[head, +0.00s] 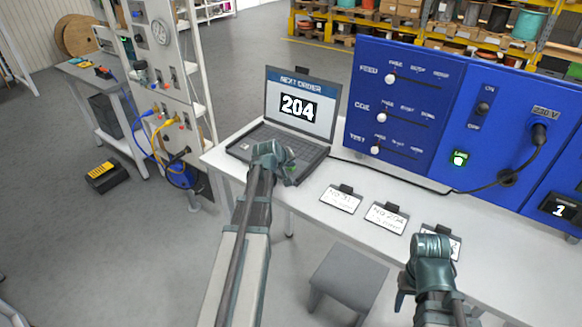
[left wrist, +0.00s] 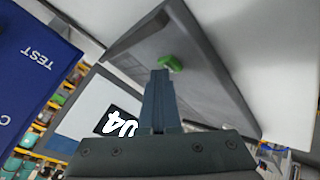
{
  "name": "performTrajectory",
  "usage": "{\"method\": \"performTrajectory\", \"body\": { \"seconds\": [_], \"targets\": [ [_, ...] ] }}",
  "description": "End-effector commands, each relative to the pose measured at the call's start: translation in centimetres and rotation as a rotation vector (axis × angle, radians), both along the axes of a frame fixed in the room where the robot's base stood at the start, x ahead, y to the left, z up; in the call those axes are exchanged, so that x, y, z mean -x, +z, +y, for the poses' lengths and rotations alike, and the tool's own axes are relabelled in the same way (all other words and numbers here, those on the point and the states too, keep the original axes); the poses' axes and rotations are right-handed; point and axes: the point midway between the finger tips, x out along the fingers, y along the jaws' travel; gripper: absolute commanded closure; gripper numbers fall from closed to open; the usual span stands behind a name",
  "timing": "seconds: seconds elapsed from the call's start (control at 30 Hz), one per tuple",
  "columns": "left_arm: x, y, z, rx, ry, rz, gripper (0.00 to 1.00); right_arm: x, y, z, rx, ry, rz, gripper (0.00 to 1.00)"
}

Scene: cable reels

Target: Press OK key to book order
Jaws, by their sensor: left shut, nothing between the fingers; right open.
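A laptop (head: 300,105) stands open on the white table, its screen reading "NEXT ORDER 204". My left gripper (head: 289,176) is shut and empty over the right part of its keyboard base. In the left wrist view the green key (left wrist: 171,63) shows on the grey base, right by the tip of my shut fingers (left wrist: 161,76). I cannot tell whether the tip touches it. In the head view the key is mostly hidden by the gripper. My right gripper (head: 402,300) is open and empty near the table's front edge, at lower right.
Cards lie along the table front: one (head: 341,198), one reading 204 (head: 386,217), and a third (head: 441,240) partly behind my right gripper. A blue panel (head: 400,90) with sliders stands behind them. A black cable crosses the table. A grey stool (head: 348,275) stands in front.

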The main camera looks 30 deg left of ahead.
Motion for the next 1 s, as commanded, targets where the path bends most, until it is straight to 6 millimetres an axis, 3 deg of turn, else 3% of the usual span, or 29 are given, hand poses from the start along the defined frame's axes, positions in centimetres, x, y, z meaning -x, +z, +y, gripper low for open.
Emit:
{"method": "performTrajectory", "body": {
  "seconds": [0.27,0.67,1.0],
  "targets": [
    [0.0,1.5,0.0,0.000,0.000,0.000,1.00,0.0,1.5,0.0,0.000,0.000,0.000,0.50],
    [0.0,1.7,0.0,0.000,0.000,0.000,1.00,0.0,1.7,0.0,0.000,0.000,0.000,0.50],
    [0.0,4.6,0.0,0.000,0.000,0.000,1.00,0.0,4.6,0.0,0.000,0.000,0.000,0.50]
  ]
}}
